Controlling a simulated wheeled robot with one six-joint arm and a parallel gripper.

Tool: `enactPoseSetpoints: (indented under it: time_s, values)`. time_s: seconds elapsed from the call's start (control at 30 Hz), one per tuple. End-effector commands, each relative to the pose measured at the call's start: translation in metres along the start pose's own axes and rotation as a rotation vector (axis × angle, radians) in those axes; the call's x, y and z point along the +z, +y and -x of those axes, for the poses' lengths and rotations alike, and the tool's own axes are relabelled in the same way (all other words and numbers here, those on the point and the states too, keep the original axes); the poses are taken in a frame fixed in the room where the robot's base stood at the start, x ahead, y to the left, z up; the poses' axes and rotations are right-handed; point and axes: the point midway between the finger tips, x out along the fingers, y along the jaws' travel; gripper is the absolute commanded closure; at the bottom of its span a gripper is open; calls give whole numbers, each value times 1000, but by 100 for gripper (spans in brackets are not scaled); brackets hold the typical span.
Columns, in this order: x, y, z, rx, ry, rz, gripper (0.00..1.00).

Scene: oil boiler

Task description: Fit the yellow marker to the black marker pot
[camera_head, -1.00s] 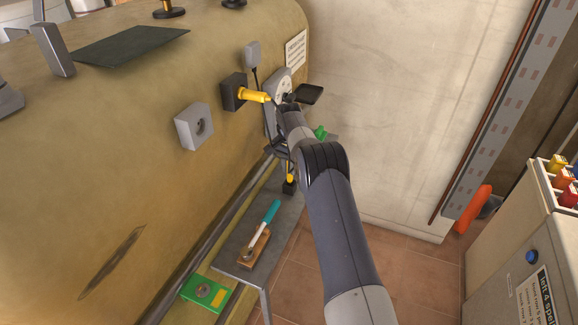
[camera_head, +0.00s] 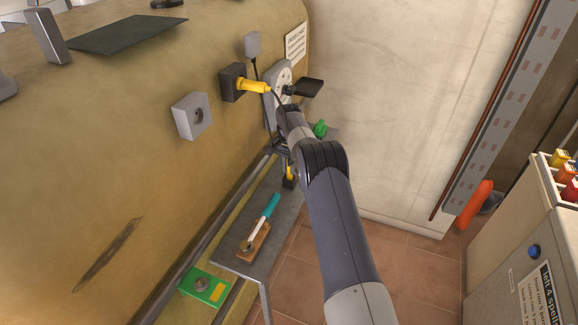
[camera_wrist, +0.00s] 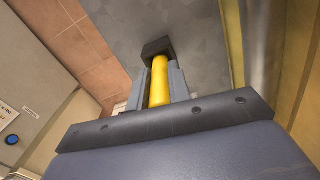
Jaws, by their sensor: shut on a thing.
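The yellow marker (camera_wrist: 160,84) stands between the two fingers of my gripper (camera_wrist: 159,70) in the wrist view, and the gripper is shut on it. Its far end meets the black marker pot (camera_wrist: 157,46), a dark square block over the grey shelf. I cannot tell how deep the marker sits in it. In the head view my gripper is largely hidden behind my arm. Below it show a small piece of the yellow marker (camera_head: 290,172) and the black pot (camera_head: 289,183), in line and about upright at the shelf's far end.
The narrow grey shelf (camera_head: 238,258) runs along the tan boiler (camera_head: 100,150). A teal-handled tool (camera_head: 266,215) lies over a wooden block nearer me. A yellow plug (camera_head: 253,86) sticks out of a black socket above. Open tiled floor (camera_head: 310,255) lies right of the shelf.

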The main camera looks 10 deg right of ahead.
Motion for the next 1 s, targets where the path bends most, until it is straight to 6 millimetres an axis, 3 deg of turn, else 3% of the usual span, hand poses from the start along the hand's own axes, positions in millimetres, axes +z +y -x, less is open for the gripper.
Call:
enactPoseSetpoints:
  time_s: [0.2, 0.23, 0.53, 0.83, 1.0]
  values:
    - [0, 0, -8, 0, 0, 0, 100]
    - [0, 0, -8, 0, 0, 0, 80]
    - [0, 0, -7, 0, 0, 0, 56]
    - [0, 0, -3, -1, 1, 0, 56]
    - [-1, -1, 20, -4, 5, 0, 56]
